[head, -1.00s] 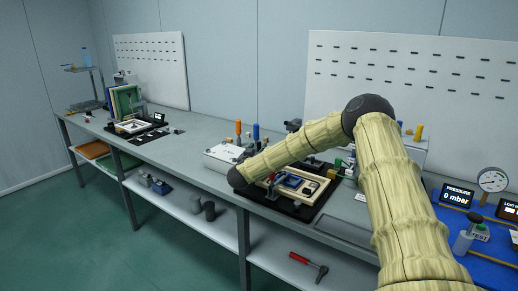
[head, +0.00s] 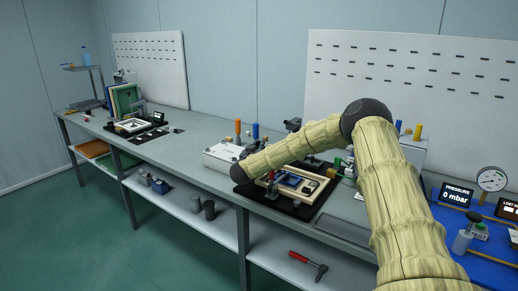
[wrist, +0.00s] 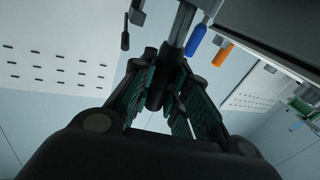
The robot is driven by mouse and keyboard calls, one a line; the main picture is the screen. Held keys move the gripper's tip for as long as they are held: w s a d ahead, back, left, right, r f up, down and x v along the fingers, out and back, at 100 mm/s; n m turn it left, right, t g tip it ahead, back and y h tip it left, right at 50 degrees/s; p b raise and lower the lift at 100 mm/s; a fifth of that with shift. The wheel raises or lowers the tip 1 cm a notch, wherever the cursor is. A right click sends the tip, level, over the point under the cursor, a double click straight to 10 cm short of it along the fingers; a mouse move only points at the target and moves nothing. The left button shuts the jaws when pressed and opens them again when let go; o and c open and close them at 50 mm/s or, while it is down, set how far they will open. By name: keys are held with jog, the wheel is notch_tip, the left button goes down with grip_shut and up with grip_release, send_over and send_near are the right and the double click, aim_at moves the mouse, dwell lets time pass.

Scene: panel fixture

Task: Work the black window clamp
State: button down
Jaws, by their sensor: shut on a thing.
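In the wrist view my gripper (wrist: 172,78) is shut on the dark handle of the black window clamp (wrist: 157,97). The handle lies between the two teal-lined fingers, and a grey metal bar (wrist: 184,24) runs up from it. In the head view the panel fixture (head: 318,194) is a pale frame on a black base, with a blue part (head: 291,181) inside it. My arm reaches across the fixture from the right. My fingers and the held clamp cannot be made out clearly in the head view.
An orange handle (head: 238,127) and a blue handle (head: 255,131) stand upright behind the fixture, by a white box (head: 221,156). A pressure display (head: 456,195) reading 0 mbar and a gauge (head: 491,180) stand at right.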

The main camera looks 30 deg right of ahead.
jog(key=shift+s, duration=0.1)
jog(key=shift+s+d+m+b, duration=0.2)
jog(key=shift+s+m+b, duration=0.1)
jog(key=shift+m+b, duration=0.3)
jog(key=c, duration=1.4)
grip_release()
jog(key=shift+s, duration=0.1)
jog(key=shift+o, duration=0.2)
jog(key=v, duration=1.1)
jog(key=shift+s+a+f, duration=0.25)
jog(key=shift+a, duration=0.1)
